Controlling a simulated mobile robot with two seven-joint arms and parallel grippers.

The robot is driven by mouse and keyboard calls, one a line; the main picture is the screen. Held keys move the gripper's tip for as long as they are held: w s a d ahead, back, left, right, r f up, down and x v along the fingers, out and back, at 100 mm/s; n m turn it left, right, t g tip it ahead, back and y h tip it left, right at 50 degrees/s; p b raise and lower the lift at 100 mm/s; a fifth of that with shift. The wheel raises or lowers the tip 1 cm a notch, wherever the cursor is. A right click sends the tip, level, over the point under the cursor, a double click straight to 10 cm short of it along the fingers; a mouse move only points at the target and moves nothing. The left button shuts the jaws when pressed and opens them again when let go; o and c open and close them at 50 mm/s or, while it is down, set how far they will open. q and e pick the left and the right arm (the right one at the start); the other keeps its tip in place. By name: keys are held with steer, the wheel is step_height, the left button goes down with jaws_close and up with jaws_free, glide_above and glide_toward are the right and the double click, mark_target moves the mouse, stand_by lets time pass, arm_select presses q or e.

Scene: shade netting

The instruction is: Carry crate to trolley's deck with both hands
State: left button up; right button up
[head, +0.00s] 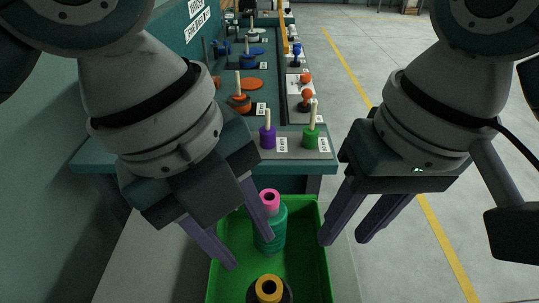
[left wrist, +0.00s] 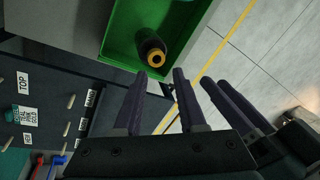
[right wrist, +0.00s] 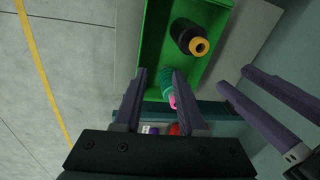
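The green crate (head: 326,280) lies low at the bottom centre of the head view, its near part cut off. It also shows in the left wrist view (left wrist: 117,35) and the right wrist view (right wrist: 154,40). A teal bobbin with a pink top (head: 271,235) and a black one with a yellow top (head: 268,290) stand in it. My left gripper (head: 249,254) is open over the crate's left part. My right gripper (head: 344,242) is open near its right wall. Both look empty; I cannot tell whether any finger touches the crate. I cannot identify the trolley's deck.
A dark teal bench (head: 225,160) stands beyond the crate, with a purple spool (head: 267,138), a green spool (head: 310,138) and several other labelled items. A pale grey surface (head: 345,280) shows beside the crate. Open floor (head: 390,60) with a yellow line lies to the right.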

steer(key=h+b, duration=0.1)
steer(key=b, duration=0.9)
glide_above(322, 284)
steer(key=s, duration=0.1)
step_height(322, 284, down, 11)
steer(key=f+b, duration=0.1)
steer(key=b, duration=0.1)
steer(key=w+f+m+b, duration=0.1)
steer(key=b, duration=0.2)
steer(key=shift+w+f+g+h, duration=0.15)
steer(key=shift+g+h, duration=0.25)
arm_select(q)
steer(key=w+a+f+m+y, duration=0.1)
steer(key=w+a+f+m, duration=0.1)
steer(key=f, duration=0.2)
steer(key=w+a+f+m+y, duration=0.1)
steer(key=w+a+f+m, duration=0.1)
steer(key=f, duration=0.3)
steer(key=w+a+f+m+y, duration=0.1)
steer(key=w+a+f+m, duration=0.1)
steer(key=f, duration=0.3)
steer(key=shift+w+a+f+m, duration=0.2)
steer(key=shift+a+m, duration=0.2)
steer(key=shift+a, duration=0.15)
steer(key=shift+r, duration=0.2)
arm_select(e)
steer(key=shift+d, duration=0.1)
